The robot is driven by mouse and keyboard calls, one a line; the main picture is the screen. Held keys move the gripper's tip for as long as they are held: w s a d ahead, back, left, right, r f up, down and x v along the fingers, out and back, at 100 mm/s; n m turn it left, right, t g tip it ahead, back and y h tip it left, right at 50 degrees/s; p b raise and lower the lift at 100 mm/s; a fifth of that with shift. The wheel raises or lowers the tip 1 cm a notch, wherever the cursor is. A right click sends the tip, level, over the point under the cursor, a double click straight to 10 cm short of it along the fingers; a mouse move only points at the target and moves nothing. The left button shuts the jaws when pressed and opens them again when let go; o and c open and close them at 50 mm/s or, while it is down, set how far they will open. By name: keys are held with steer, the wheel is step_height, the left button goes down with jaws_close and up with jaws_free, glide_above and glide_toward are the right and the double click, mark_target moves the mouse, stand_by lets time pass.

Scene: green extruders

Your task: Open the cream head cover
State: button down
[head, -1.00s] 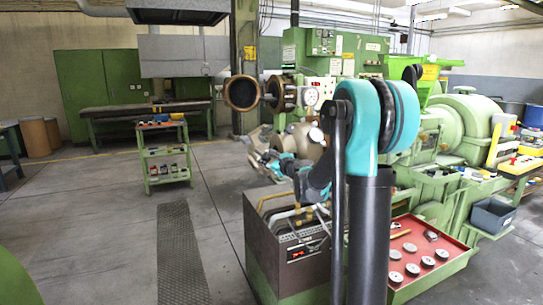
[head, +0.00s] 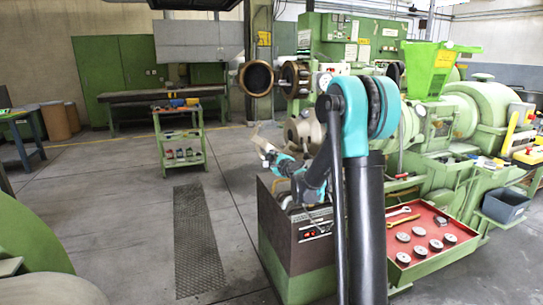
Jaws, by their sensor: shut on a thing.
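The cream extruder head (head: 303,129) is at the middle of the head view, partly hidden behind my arm. A narrow beige piece (head: 256,134), which looks like its cover seen nearly edge-on, stands out to the left of the head. My gripper (head: 266,149) is small and partly hidden by my own arm. It is at this beige piece and shut on it. The exact grip point is too small to make out. A gap shows between the beige piece and the cream head, so the cover looks swung at least partly open.
A dark round cover (head: 257,78) with a brown rim hangs open above. A green cart (head: 181,150) stands left; the floor between is clear.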

step_height(320, 180, down, 11)
steer(key=n+h, duration=0.1)
steer(key=n, duration=0.4)
steer(key=shift+s+a+r+n, duration=0.2)
steer(key=shift+a+n, duration=0.1)
steer(key=shift+a, duration=0.1)
steer(key=shift+w+f, duration=0.1)
stand_by(0.4)
steer(key=c, duration=1)
jaws_free()
steer(key=v, duration=1.2)
steer(key=shift+a, duration=0.15)
